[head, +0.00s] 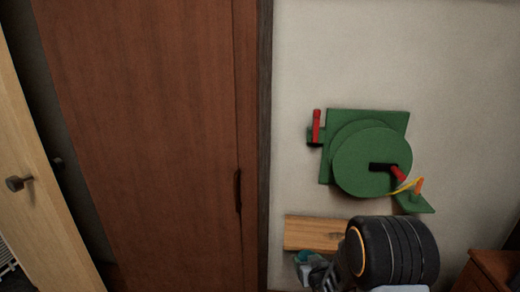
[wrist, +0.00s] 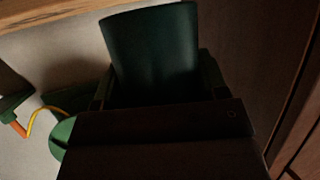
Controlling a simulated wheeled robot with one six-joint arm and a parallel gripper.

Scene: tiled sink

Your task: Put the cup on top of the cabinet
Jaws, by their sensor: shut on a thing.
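The cup is a dark green vessel (wrist: 152,55) in the wrist view, held between the two fingers of my gripper (wrist: 157,88). My gripper is shut on it. In the head view a small teal part of the cup (head: 302,258) shows beside my gripper (head: 314,270), just below a wooden board; my arm hides some of it. A tall reddish-brown wooden door or cabinet front (head: 150,130) fills the left half of the head view. Its top is out of view. A lower brown wooden cabinet-like piece (head: 497,268) shows at the lower right.
A light wooden board (head: 315,233) sticks out from the wall close above the cup. A green reel (head: 372,160) with red handles and a yellow cord is mounted above it. A pale door with a knob (head: 22,183) stands at far left. Bare wall lies right of the reel.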

